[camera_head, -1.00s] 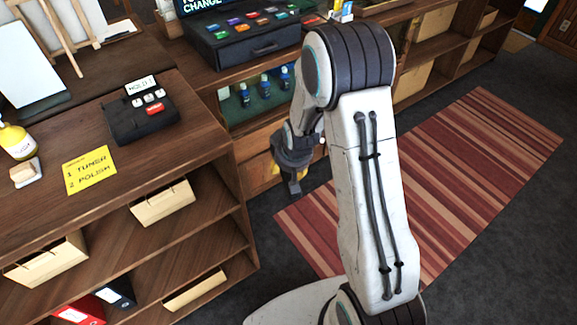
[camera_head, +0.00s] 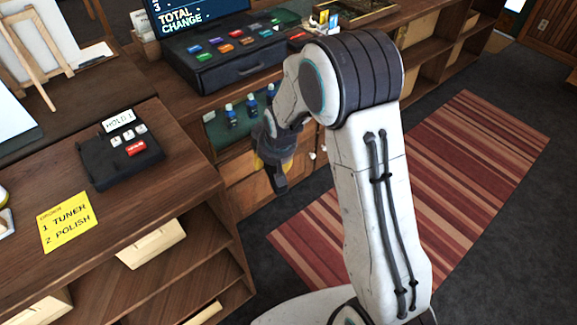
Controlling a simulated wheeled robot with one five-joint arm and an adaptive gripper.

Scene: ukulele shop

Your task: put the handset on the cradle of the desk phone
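The desk phone (camera_head: 104,171) is a black base on the wooden counter at the left.
A yellow note (camera_head: 66,222) lies in front of the phone. A black cash register (camera_head: 225,66) stands behind on another counter. Small blue bottles (camera_head: 231,116) sit on a shelf near my gripper. Striped rug (camera_head: 450,170) and grey floor are clear at the right.

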